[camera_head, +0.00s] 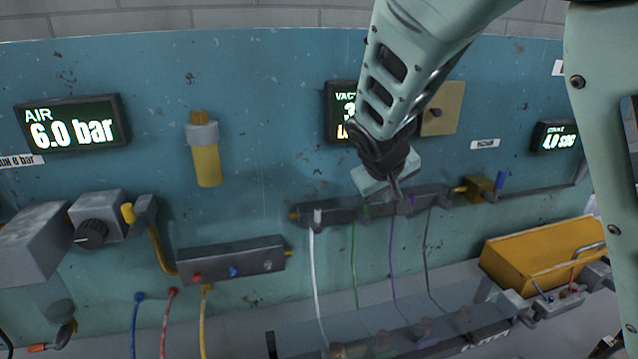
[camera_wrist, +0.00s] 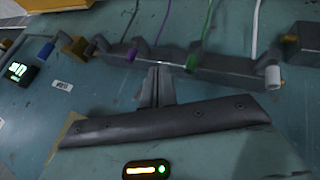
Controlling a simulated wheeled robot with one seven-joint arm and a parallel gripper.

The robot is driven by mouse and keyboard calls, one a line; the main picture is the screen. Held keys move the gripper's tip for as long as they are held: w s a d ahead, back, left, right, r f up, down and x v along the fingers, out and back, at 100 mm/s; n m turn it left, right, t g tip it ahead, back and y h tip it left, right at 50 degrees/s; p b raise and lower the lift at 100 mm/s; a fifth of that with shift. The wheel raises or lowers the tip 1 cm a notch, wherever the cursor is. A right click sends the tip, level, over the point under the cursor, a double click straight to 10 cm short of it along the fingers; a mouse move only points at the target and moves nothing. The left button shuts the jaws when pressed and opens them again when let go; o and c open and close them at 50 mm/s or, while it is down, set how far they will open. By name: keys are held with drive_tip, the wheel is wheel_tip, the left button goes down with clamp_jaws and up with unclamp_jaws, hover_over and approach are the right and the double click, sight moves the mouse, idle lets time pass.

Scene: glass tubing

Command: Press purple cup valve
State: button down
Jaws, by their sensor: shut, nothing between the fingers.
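The purple cup valve is a small purple piece on the dark manifold (camera_head: 340,208), where the purple tube (camera_head: 391,262) meets it. In the wrist view the purple valve (camera_wrist: 131,54) shows left of my fingertips, and the green valve (camera_wrist: 191,62) shows to their right. My gripper (camera_head: 396,194) is shut and empty, pointing down in front of the manifold between the green and purple spots. In the wrist view my gripper (camera_wrist: 155,72) has its fingers together just below the manifold bar. Whether the tips touch the manifold cannot be told.
A white valve (camera_wrist: 272,75) and a blue-handled valve (camera_head: 501,179) sit toward the manifold's ends. A yellow bin (camera_head: 535,252) is at the lower right. The blue panel has displays above.

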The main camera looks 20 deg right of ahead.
drive_tip(key=w+d+f+p, duration=0.2)
drive_tip(key=w+d+f, duration=0.1)
drive_tip(key=d, duration=0.3)
drive_tip(key=shift+f, duration=0.6)
